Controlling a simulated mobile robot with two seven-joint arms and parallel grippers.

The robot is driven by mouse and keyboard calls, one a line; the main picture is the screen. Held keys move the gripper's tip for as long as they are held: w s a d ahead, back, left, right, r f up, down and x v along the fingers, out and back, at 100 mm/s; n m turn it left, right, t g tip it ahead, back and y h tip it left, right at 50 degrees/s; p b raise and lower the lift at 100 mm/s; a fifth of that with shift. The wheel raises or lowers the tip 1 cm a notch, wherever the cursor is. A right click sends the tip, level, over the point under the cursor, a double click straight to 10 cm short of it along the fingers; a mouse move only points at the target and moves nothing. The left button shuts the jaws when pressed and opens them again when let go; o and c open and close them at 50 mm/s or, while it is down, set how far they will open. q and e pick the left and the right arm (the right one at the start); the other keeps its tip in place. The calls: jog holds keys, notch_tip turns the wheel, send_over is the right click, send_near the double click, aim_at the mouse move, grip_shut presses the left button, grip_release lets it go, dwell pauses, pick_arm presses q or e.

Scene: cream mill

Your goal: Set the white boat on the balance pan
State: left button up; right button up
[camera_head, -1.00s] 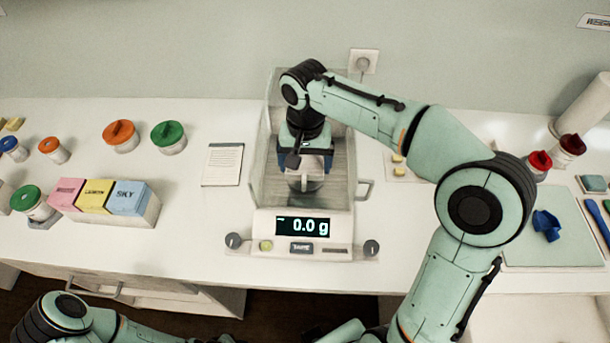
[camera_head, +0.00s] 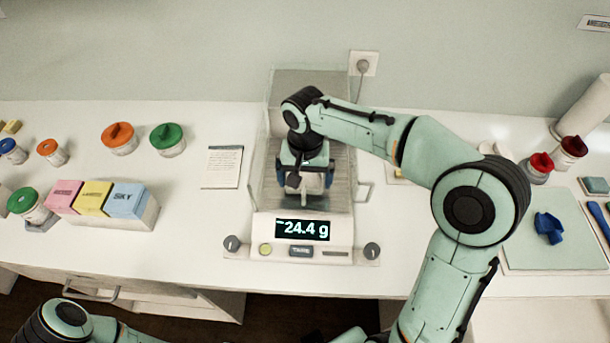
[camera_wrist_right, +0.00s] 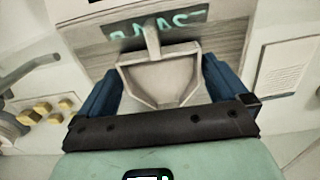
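The white boat (camera_head: 312,184) is between the blue fingers of my right gripper (camera_head: 306,178), inside the balance's clear shield. In the right wrist view, the boat (camera_wrist_right: 160,82) sits between both fingers (camera_wrist_right: 158,85), which appear shut on its sides. The balance (camera_head: 342,232) reads -24.4 g. Its pan is hidden under the boat and gripper, and I cannot see the gap below the boat directly. My left arm shows at the lower left, but its gripper is out of view.
The clear shield (camera_head: 262,165) stands close around my right gripper. Lidded jars (camera_head: 118,140) and coloured boxes (camera_head: 128,200) stand to the left, beside a paper note (camera_head: 222,167). A green mat (camera_head: 515,245) with a blue boat (camera_head: 548,228) lies to the right.

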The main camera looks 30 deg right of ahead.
pick_arm(q)
jog(key=shift+w+r, duration=0.1)
pick_arm(e)
jog(key=shift+w+r, duration=0.1)
pick_arm(q)
jog(key=w+r+p, duration=0.2)
jog(key=r, duration=0.1)
jog(key=shift+w, duration=0.25)
pick_arm(e)
notch_tip(320, 180, up, 12)
jog(key=shift+r, duration=0.15)
